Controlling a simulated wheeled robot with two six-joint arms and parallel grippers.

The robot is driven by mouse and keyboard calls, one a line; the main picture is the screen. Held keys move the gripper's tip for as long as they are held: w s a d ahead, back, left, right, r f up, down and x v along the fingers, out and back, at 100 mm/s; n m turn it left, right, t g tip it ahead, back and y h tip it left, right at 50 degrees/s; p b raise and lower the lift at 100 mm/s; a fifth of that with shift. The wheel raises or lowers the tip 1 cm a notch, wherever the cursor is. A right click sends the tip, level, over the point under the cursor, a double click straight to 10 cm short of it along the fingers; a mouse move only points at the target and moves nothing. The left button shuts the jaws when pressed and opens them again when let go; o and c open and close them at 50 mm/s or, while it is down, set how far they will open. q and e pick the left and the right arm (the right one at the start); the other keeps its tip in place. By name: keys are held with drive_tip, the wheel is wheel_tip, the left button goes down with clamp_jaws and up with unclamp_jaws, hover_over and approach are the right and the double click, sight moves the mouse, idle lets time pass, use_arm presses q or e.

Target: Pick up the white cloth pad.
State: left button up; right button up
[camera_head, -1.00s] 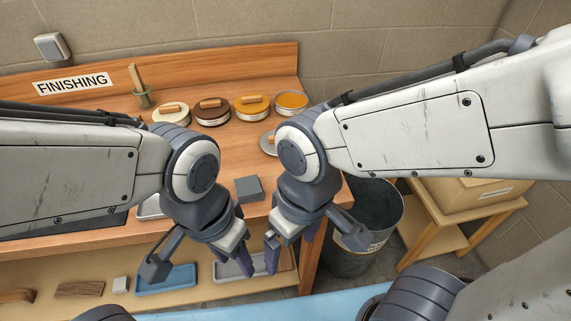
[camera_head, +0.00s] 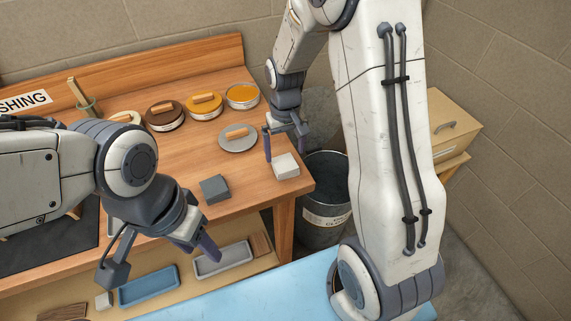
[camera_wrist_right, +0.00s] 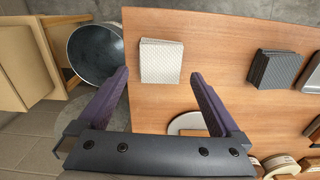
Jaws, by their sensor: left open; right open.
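The white cloth pad (camera_head: 286,167) lies on the wooden workbench near its right front corner. It also shows in the right wrist view (camera_wrist_right: 161,61) as a white textured square between and beyond the fingertips. My right gripper (camera_head: 285,150) is open and empty, just behind and above the pad in the head view. In the right wrist view its fingers (camera_wrist_right: 160,76) are spread wider than the pad. My left gripper (camera_head: 200,243) hangs open in front of the bench's front edge, left of the pad, and holds nothing visible.
A dark grey block (camera_head: 215,189) sits left of the pad. A round grey lid (camera_head: 238,138) and several round tins (camera_head: 203,106) stand farther back. A dark bin (camera_head: 326,180) stands right of the bench. Trays (camera_head: 148,286) lie on the shelf below.

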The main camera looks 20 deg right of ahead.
sight(285, 163)
wheel_tip(285, 163, down, 4)
drive_tip(key=shift+f+p, duration=0.1)
drive_tip(key=shift+p, duration=0.5)
drive_tip(key=shift+f, duration=0.65)
drive_tip(key=c, duration=1.1)
drive_tip(key=shift+r, duration=0.1)
drive_tip(key=shift+r, duration=0.5)
wheel_tip(285, 163, up, 3)
drive_tip(key=shift+w+f+b, duration=0.1)
drive_tip(key=shift+f+b, duration=0.1)
drive_tip(key=shift+b, duration=0.25)
drive_tip(key=s+d+r+b, duration=0.2)
drive_tip(key=s+d+r, duration=0.5)
drive_tip(key=s, duration=0.2)
drive_tip(key=shift+s+d+r, duration=0.15)
drive_tip(key=shift+d, duration=0.1)
